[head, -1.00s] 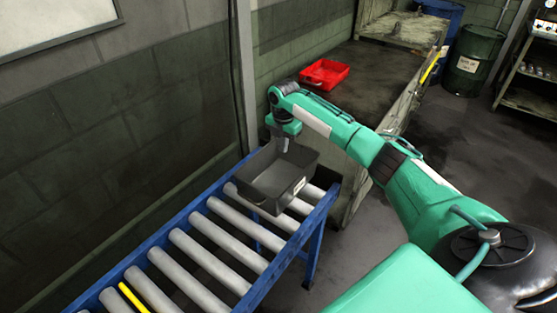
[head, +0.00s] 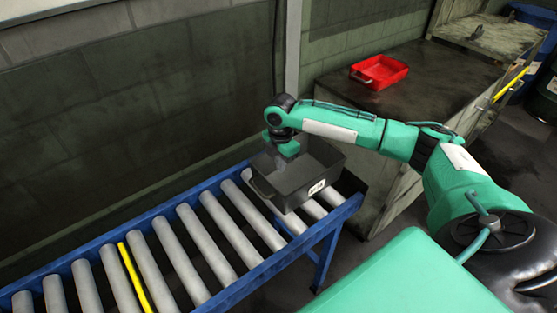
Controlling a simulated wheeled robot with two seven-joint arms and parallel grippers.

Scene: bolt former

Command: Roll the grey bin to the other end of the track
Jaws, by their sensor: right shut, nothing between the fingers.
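The grey bin (head: 318,180) is a dark, open box with a pale label on its front side. It sits upright on the rollers near the right end of the roller track (head: 262,268), which has a blue frame. My right gripper (head: 289,154) is shut and empty, pointing down at the bin's back left part. Its fingertips are at or just inside the bin's opening; I cannot tell whether they touch a wall. My left gripper is not in view.
The rollers left of the bin are clear. A wall runs behind the track. A red tray (head: 379,71) sits on the dark workbench (head: 420,85) to the right.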

